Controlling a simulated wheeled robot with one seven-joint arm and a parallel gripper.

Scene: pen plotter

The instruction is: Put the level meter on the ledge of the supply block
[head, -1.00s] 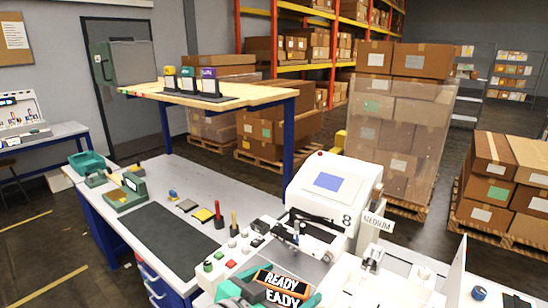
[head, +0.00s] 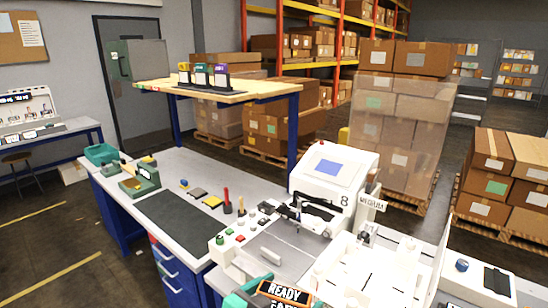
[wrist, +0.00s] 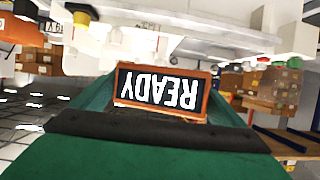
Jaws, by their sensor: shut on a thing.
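My gripper (wrist: 162,112) has green fingers and is shut on an orange-framed black sign (wrist: 160,90) reading READY, upside down in the wrist view. The same sign shows at the bottom of the head view (head: 285,293), cut off by the picture edge, above the white machine deck. I cannot tell whether this sign is the level meter. A green block (head: 140,184) with a stepped shape stands at the far left of the bench; I cannot tell whether it is the supply block.
A white plotter (head: 333,170) and a row of buttons stand beside the sign. A dark mat (head: 185,222) lies clear on the bench. A raised wooden shelf (head: 250,91) carries a stand with three coloured units (head: 203,75). A teal bin (head: 101,154) sits at the left end.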

